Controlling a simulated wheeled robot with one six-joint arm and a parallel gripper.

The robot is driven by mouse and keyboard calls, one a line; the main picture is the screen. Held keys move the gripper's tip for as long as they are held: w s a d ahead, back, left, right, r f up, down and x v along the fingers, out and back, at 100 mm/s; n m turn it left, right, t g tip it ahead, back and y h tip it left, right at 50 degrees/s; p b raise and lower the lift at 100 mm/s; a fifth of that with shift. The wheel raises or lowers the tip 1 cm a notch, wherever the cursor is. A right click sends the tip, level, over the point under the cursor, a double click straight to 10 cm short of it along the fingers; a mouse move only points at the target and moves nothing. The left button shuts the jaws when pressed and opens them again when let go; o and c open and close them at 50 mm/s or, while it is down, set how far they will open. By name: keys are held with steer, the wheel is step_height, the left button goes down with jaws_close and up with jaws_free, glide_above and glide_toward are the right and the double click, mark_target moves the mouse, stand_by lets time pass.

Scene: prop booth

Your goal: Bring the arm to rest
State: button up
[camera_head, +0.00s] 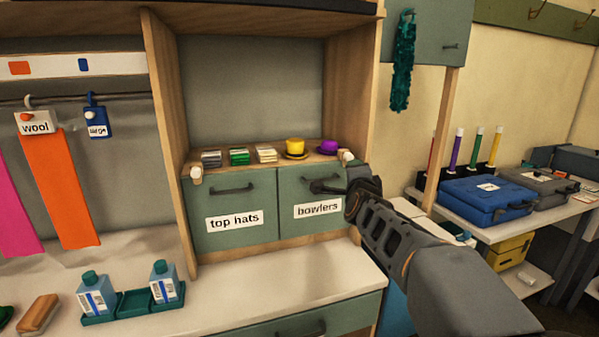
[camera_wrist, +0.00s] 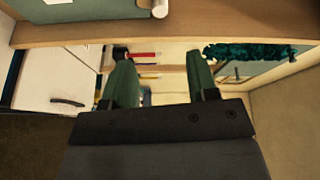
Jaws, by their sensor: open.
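My arm (camera_head: 408,250) reaches in from the lower right of the head view. Its dark end is in front of the right edge of the "bowlers" door (camera_head: 290,222), over part of that side. The fingertips cannot be made out clearly there. In the wrist view my gripper (camera_wrist: 161,62) shows two green fingers spread apart, with nothing held between them. A wooden board edge (camera_wrist: 60,35) crosses the picture just beyond the fingertips. I cannot tell whether the gripper touches the door handle.
Two bottles stand in a green tray (camera_head: 134,304) on the counter. A blue case (camera_head: 486,200) lies on the right table. A teal boa (camera_head: 403,62) hangs at upper right.

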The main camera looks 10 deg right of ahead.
steer(key=s+a+f+n+g+y+p, duration=0.1)
steer(key=s+a+f+n+g+y, duration=0.15)
steer(key=f+n, duration=0.3)
steer(key=s+a+f+n+g+y+p, duration=0.1)
steer(key=s+a+f+n+g+y, duration=0.1)
steer(key=s+a+f+n+g, duration=0.3)
steer(key=s+a+n+g+p, duration=0.2)
steer(key=s+n+g+p, duration=0.4)
steer(key=s, duration=1.3)
steer(key=n+p, duration=0.2)
steer(key=p, duration=0.2)
steer(key=shift+a+f+n+p, duration=0.3)
steer(key=shift+a+f+n, duration=0.05)
steer(key=shift+a+f, duration=0.05)
steer(key=shift+s+y, duration=0.1)
steer(key=shift+y, duration=0.15)
